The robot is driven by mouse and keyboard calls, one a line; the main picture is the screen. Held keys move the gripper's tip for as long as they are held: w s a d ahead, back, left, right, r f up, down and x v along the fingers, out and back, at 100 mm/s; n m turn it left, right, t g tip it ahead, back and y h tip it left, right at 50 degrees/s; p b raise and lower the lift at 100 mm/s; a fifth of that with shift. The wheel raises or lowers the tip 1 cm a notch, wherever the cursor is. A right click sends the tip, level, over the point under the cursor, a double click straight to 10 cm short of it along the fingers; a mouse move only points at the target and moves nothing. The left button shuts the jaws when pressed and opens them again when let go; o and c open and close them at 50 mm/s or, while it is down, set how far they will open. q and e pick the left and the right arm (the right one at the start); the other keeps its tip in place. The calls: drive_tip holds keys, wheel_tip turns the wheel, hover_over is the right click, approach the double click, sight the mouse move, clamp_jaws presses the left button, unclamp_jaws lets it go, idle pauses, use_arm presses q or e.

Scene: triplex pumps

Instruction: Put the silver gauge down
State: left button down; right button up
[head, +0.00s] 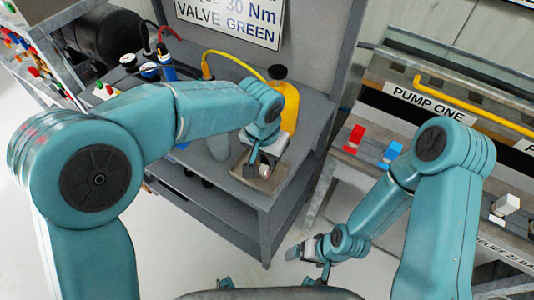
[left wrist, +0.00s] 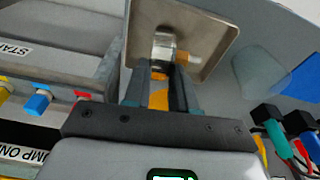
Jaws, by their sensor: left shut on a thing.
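My left gripper (head: 258,164) is shut on the silver gauge over a shallow beige tray (head: 239,169) on the grey bench. In the left wrist view the silver gauge (left wrist: 163,42) shows at the tips of the fingers (left wrist: 158,90), with a brass-coloured part beside it. The tray (left wrist: 207,62) lies right behind it there. I cannot tell whether the gauge touches the tray floor. In the head view the gripper and wrist partly hide the gauge. My right gripper (head: 305,250) hangs low, in front of the benches and away from the gauge; its jaws are unclear.
A yellow bottle (head: 284,100) stands close behind the tray. A grey cylinder (head: 219,146) stands left of it. At the right, the pump one bench carries a red block (head: 355,138) and a blue block (head: 391,152). The bench (head: 262,202) is bare in front of the tray.

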sight(263, 167)
use_arm(q)
drive_tip(key=shift+f, duration=0.35)
drive_tip(key=c, duration=0.9)
unclamp_jaws()
drive_tip(key=shift+r, duration=0.25)
drive_tip(key=shift+r+p, duration=0.6)
drive_tip(key=shift+r, duration=0.1)
drive_tip(key=r, duration=0.3)
drive_tip(key=s+r, duration=0.1)
drive_tip(key=r, duration=0.3)
drive_tip(key=a+r, duration=0.1)
drive_tip(key=r, duration=0.3)
drive_tip(key=shift+s, duration=0.3)
drive_tip(key=shift+s, duration=0.1)
